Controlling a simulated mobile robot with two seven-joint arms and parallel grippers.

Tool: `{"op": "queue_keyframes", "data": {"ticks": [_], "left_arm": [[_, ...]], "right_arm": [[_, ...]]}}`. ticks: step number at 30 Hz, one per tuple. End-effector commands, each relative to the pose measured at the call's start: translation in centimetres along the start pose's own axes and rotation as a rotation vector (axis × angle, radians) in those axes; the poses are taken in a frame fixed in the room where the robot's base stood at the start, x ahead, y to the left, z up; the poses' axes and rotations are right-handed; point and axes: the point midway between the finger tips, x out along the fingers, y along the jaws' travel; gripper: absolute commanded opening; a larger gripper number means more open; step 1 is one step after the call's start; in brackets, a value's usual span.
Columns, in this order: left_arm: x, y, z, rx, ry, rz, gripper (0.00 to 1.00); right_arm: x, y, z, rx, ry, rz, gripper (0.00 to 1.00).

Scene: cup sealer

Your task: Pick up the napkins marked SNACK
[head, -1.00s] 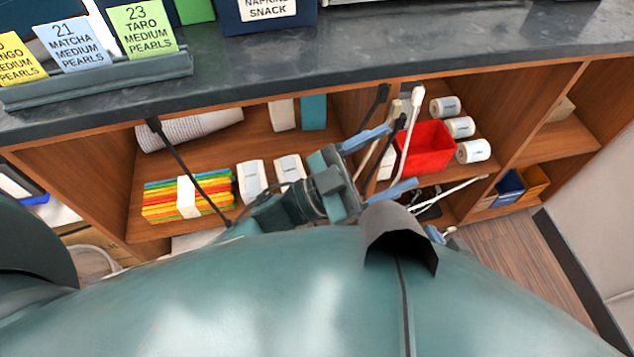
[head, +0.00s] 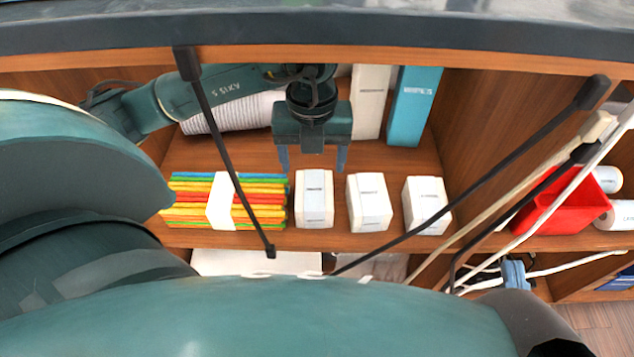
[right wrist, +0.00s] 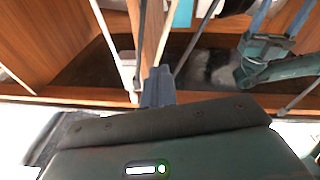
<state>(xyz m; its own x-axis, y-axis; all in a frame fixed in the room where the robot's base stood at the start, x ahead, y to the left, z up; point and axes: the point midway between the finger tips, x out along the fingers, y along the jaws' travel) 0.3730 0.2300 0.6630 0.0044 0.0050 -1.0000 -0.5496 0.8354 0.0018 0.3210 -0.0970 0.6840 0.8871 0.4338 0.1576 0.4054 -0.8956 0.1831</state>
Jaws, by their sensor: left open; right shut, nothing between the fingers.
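Three white packs stand in a row on the shelf in the head view: one at left (head: 314,199), one in the middle (head: 369,203), one at right (head: 427,206). Their labels are too small to read, so I cannot tell which is marked SNACK. My left gripper (head: 312,160) is open and empty, fingers pointing down, just behind and above the left pack. It also shows in the right wrist view (right wrist: 280,17). My right gripper (head: 515,273) is shut and empty, low at the right near the cabinet front; its fingers show in the right wrist view (right wrist: 158,88).
A banded stack of coloured napkins (head: 190,202) lies left of the packs. A teal box (head: 415,105), a white box (head: 370,100) and a grey roll (head: 240,112) are behind. A red bin (head: 560,207) is right of the divider. Dark rods cross the shelf front.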

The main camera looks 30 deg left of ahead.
Motion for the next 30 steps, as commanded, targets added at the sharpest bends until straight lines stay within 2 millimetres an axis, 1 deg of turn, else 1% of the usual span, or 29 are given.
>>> {"op": "queue_keyframes", "data": {"ticks": [1,3,7,10,17,23,24,27,30], "left_arm": [[1.5,0.1,-0.1,0.0,0.005,0.004,0.71],[3.0,0.0,-0.1,0.001,0.007,0.003,0.71],[5.2,0.0,-0.1,0.002,0.007,0.001,0.71],[6.1,0.0,0.0,0.002,0.005,0.0,0.71],[7.4,-0.1,0.2,0.004,0.007,0.0,0.71],[10.4,-0.2,1.1,0.004,0.008,0.0,0.71],[11.0,-0.2,1.0,0.004,0.008,0.0,0.71],[11.8,-0.2,1.0,0.004,0.006,-0.002,0.71],[11.7,-0.2,1.0,0.004,0.005,-0.002,0.71]], "right_arm": [[0.0,-0.1,0.3,0.007,0.007,-0.001,0.0],[0.1,-0.1,0.4,0.022,0.015,-0.002,0.0],[0.2,-0.3,0.4,0.044,0.025,-0.005,0.0],[0.3,-0.3,0.3,0.057,0.032,-0.007,0.0],[0.3,-0.4,0.3,0.071,0.039,-0.009,0.0],[0.3,-0.7,1.3,0.112,0.045,-0.014,0.0],[0.3,-0.8,1.2,0.121,0.049,-0.015,0.0],[0.4,-0.7,0.5,0.133,0.065,-0.019,0.0],[0.6,-0.7,0.0,0.131,0.074,-0.023,0.0]]}}
